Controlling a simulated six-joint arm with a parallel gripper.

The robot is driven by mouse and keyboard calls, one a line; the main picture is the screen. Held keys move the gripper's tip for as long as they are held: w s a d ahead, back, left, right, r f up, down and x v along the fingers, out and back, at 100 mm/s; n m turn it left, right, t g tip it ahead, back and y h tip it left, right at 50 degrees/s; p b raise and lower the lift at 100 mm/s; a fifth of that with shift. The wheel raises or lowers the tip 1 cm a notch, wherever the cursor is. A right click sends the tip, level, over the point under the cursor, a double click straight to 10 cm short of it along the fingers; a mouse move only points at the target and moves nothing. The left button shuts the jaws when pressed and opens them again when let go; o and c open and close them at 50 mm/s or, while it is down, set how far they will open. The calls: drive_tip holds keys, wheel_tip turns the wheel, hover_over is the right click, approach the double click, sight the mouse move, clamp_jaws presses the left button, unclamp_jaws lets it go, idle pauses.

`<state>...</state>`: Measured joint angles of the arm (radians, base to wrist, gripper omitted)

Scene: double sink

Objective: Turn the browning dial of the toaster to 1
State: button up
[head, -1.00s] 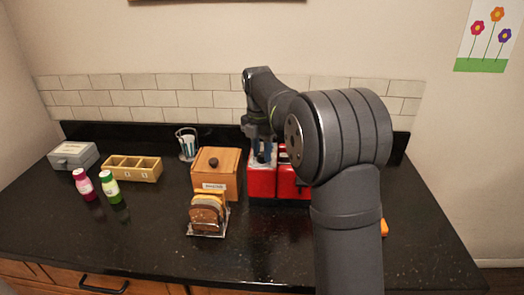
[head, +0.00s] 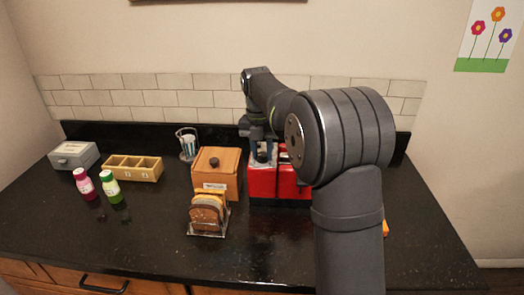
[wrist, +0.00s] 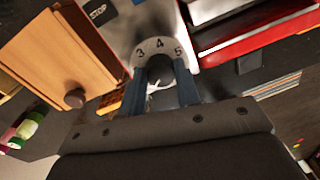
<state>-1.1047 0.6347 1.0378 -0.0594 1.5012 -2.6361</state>
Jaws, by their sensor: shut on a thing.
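The red toaster (head: 262,184) stands on the counter, partly hidden behind my arm in the head view. Its browning dial (wrist: 160,66) is a dark knob on a pale panel in the wrist view. The numerals 3, 4 and 5 show around its edge; 1 and 2 are not readable. My gripper (wrist: 161,80) points down at the panel with its blue fingers on both sides of the knob, shut on it. In the head view my gripper (head: 262,152) is above the toaster's left part. I cannot tell which number the dial points to.
A wooden box with a round knob (head: 215,162) stands close to the toaster's left. A rack of bread slices (head: 208,214) stands in front of it. Two bottles (head: 110,188), a divided tray (head: 132,168) and a grey box (head: 74,155) are farther left. The front counter is clear.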

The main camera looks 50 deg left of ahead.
drive_tip(key=o, duration=1)
drive_tip(key=r, duration=1.1)
drive_tip(key=a+r, duration=0.1)
drive_tip(key=r, duration=0.5)
drive_tip(key=shift+s+r, duration=0.2)
drive_tip(key=shift+s, duration=0.1)
drive_tip(key=f, duration=1.1)
drive_tip(key=d+f, duration=0.1)
drive_tip(key=f, duration=0.5)
drive_tip(key=shift+w+f, duration=0.2)
drive_tip(key=shift+w, duration=0.15)
